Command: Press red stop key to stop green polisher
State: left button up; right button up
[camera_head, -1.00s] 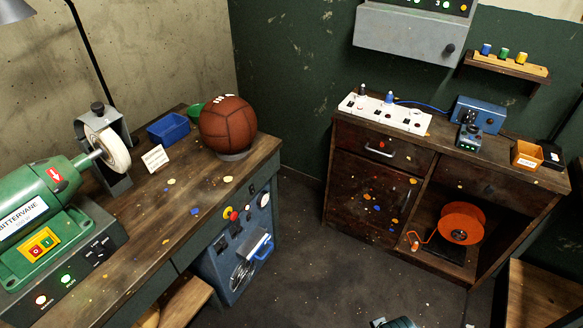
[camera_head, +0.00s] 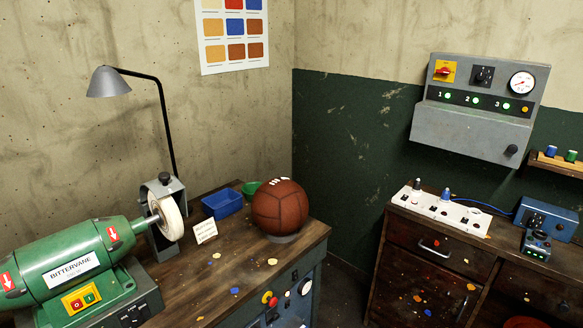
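The green polisher (camera_head: 70,268) stands on the left workbench, with a white polishing wheel (camera_head: 168,220) at its right end. A yellow switch plate on its front carries a red key (camera_head: 76,304) and a green key (camera_head: 89,298) side by side. A white label on the body reads BITTERVANE. I cannot tell whether the wheel is turning. Neither of my grippers shows in the head view.
A brown leather ball (camera_head: 280,207) rests on a ring on the workbench (camera_head: 225,265). A blue bin (camera_head: 222,203), a small card (camera_head: 205,231) and a lamp (camera_head: 108,82) are near the polisher. A white socket strip (camera_head: 440,210) tops the right cabinet; a grey panel (camera_head: 475,130) hangs above.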

aim_at(78, 304)
jog(key=u, duration=1.3)
